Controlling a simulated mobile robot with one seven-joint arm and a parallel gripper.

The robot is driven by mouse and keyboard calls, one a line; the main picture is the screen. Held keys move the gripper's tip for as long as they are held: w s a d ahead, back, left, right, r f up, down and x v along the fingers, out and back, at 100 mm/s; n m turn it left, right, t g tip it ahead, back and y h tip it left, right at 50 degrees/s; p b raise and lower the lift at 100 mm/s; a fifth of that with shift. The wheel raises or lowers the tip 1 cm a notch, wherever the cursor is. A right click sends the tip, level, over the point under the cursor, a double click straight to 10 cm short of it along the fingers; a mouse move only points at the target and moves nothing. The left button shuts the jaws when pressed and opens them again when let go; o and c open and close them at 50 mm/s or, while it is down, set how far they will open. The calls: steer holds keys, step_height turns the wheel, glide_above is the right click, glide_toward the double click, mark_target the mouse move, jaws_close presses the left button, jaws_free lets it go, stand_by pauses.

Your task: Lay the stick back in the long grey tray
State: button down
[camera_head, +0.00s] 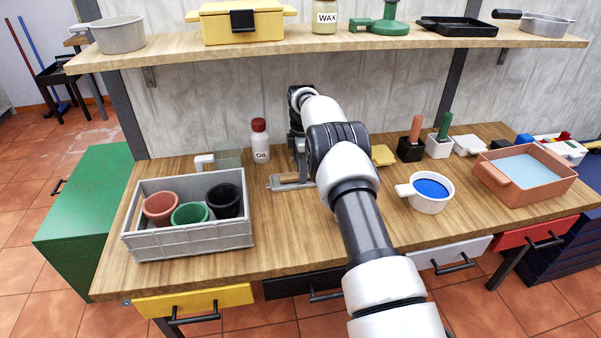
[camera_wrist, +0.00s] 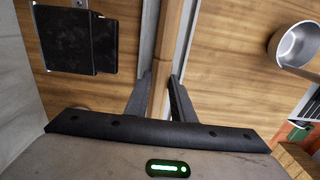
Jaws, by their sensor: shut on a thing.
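The stick is a light brown wooden bar (camera_wrist: 172,35), running up the wrist view between my fingers. My gripper (camera_wrist: 160,88) is shut on it near its lower visible part. The long grey tray shows as pale walls (camera_wrist: 148,35) on both sides of the stick, so the stick lines up lengthwise with it. In the head view the stick (camera_head: 291,177) appears at the tray (camera_head: 275,187), by the back of the bench. I cannot tell whether it touches the tray floor. My arm hides the rest of both there.
An oil bottle (camera_head: 260,143) stands left of my gripper. A grey crate (camera_head: 190,245) with three pots is front left. A white pan of blue paint (camera_head: 431,204), a terracotta tray (camera_head: 545,190) and brush pots are to the right. Bare bench lies in front of the tray.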

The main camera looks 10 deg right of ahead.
steer(key=shift+f, duration=0.1)
steer(key=c, duration=1.5)
jaws_free()
steer(key=shift+f, duration=0.15)
